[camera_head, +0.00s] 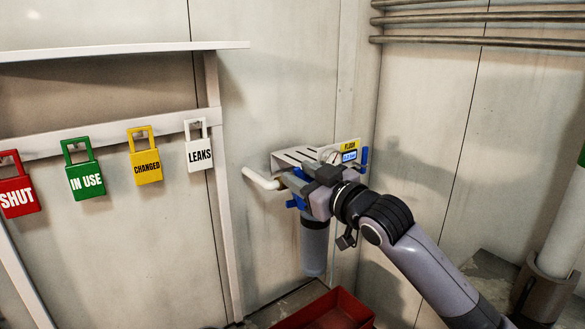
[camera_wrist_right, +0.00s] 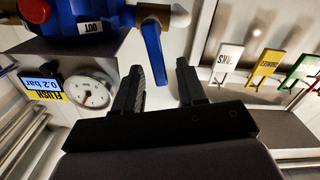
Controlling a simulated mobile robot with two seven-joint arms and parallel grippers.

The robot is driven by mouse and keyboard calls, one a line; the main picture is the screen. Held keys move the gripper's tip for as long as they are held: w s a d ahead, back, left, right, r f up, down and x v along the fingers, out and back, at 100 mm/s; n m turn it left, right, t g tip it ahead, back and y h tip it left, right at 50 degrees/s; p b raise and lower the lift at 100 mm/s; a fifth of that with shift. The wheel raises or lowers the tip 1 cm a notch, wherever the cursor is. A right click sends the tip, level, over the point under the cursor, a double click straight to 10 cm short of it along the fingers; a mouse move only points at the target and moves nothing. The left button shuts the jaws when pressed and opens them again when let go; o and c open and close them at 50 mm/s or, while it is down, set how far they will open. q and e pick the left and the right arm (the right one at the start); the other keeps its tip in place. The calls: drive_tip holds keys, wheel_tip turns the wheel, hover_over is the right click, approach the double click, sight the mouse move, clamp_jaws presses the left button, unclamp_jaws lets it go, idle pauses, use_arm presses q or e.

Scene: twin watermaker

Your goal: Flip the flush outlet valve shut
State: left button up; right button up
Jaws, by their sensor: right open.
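The flush outlet valve has a blue lever handle (camera_wrist_right: 152,52) beside a tag reading OUT in the right wrist view. The lever's free end shows in the gap between the two fingers of my right gripper (camera_wrist_right: 158,68). The fingers are apart, and I cannot tell whether either touches the lever. In the head view my right gripper (camera_head: 299,182) is at the filter unit, largely covering the valve; some blue (camera_head: 296,203) shows beneath it. My left gripper is not in view.
A pressure gauge (camera_wrist_right: 88,92) sits beside the FLUSH display (camera_head: 349,156). Another blue handle (camera_head: 364,158) is at the bracket's right. The filter housing (camera_head: 313,248) hangs below, above a red tray (camera_head: 325,312).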

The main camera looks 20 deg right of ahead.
sight(299, 168)
drive_tip(key=shift+x, duration=1.6)
clamp_jaws()
drive_tip(key=shift+w+d+m, duration=0.1)
drive_tip(key=shift+d+m, duration=0.2)
drive_tip(key=shift+m, duration=0.5)
drive_tip(key=shift+w+d+m, duration=0.15)
drive_tip(key=shift+d+m, duration=0.15)
drive_tip(key=shift+m, duration=0.5)
unclamp_jaws()
drive_tip(key=shift+r, duration=0.1)
